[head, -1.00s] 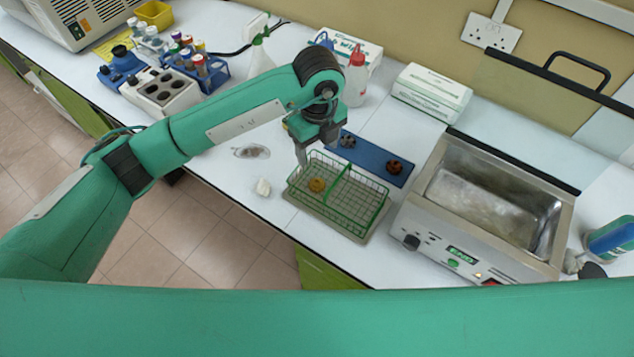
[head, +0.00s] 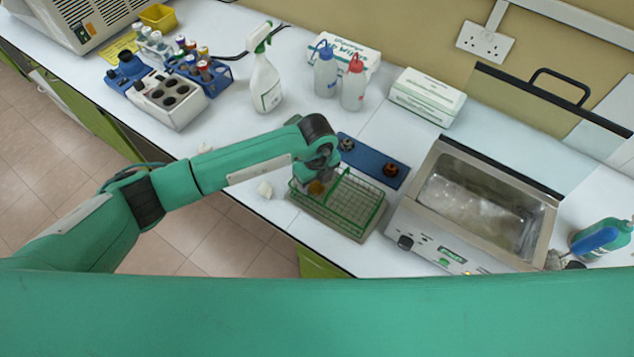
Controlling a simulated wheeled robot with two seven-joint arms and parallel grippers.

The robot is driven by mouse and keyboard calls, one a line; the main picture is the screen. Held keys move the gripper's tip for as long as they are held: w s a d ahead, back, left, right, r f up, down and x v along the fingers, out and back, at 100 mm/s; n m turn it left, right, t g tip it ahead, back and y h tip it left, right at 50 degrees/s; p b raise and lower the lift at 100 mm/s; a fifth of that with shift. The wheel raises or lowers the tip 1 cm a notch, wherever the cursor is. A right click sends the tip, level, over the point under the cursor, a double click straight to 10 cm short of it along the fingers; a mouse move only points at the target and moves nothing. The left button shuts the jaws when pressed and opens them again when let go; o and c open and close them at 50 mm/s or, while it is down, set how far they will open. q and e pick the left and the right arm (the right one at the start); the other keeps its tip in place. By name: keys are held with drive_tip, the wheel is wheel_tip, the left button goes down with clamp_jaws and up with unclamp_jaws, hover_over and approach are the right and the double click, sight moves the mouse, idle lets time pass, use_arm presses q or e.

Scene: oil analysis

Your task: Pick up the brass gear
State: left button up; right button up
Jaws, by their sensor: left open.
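The brass gear (head: 316,187) lies in the left compartment of the green wire basket (head: 352,222), partly hidden by my gripper. My left gripper (head: 314,184) is over that compartment, pointing down, right at the gear. Its fingers are mostly hidden by the wrist, and I cannot see whether they touch the gear. The jaws are open.
A blue mat (head: 368,163) with two dark round parts lies behind the basket. An open metal bath (head: 480,205) stands to the right. Bottles (head: 353,84) and boxes (head: 428,93) stand behind.

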use_arm(q)
drive_tip(key=shift+f, duration=0.1)
drive_tip(key=c, duration=1.2)
